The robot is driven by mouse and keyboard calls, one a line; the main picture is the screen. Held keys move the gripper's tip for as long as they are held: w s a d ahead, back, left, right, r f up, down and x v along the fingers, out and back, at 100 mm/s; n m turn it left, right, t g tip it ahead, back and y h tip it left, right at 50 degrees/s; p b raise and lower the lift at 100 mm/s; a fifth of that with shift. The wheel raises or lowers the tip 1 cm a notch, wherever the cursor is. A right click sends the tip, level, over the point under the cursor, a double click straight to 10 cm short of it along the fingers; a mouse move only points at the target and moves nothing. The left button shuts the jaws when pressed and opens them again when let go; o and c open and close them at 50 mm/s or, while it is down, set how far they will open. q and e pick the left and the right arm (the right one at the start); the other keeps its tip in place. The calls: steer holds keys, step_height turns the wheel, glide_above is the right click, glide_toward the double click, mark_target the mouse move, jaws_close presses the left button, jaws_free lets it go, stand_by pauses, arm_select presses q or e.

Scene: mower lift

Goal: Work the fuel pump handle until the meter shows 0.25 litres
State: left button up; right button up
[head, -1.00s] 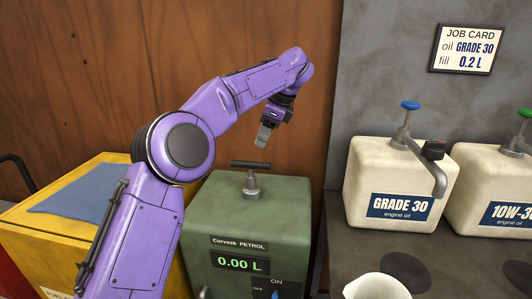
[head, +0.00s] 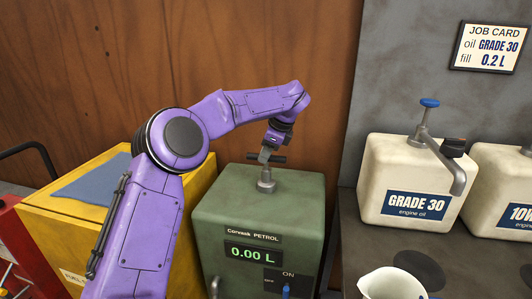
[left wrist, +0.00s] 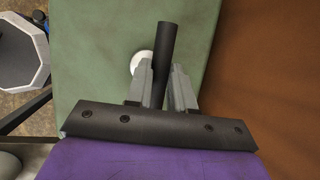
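The green petrol pump box (head: 210,211) stands in the lower middle of the head view. Its meter (head: 253,254) reads 0.00 L. The dark T-shaped pump handle (head: 281,158) is low on the grey post (head: 266,181) on the box top. My left gripper (head: 265,156) is at the handle bar, pointing down. In the left wrist view the dark bar (left wrist: 165,48) lies between the two grey fingers (left wrist: 160,87), close to both. Whether they press on it is unclear. My right gripper is not in view.
An ON/OFF switch with a blue lever (head: 286,291) is on the box front. A yellow cabinet with a blue cloth (head: 90,184) stands left. To the right, oil cans (head: 395,173) and a white jug (head: 390,284) stand on the dark bench. A wooden wall (head: 200,50) is behind.

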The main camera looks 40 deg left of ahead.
arm_select(q)
jaws_close()
step_height(320, 180, up, 11)
steer(key=p, duration=0.6)
steer(key=shift+f, duration=0.15)
steer(key=shift+a, duration=0.1)
steer(key=o, duration=0.8)
jaws_free()
steer(key=shift+c, duration=0.2)
steer(key=p+v, duration=0.2)
steer(key=v, duration=0.8)
steer(key=shift+r, duration=0.25)
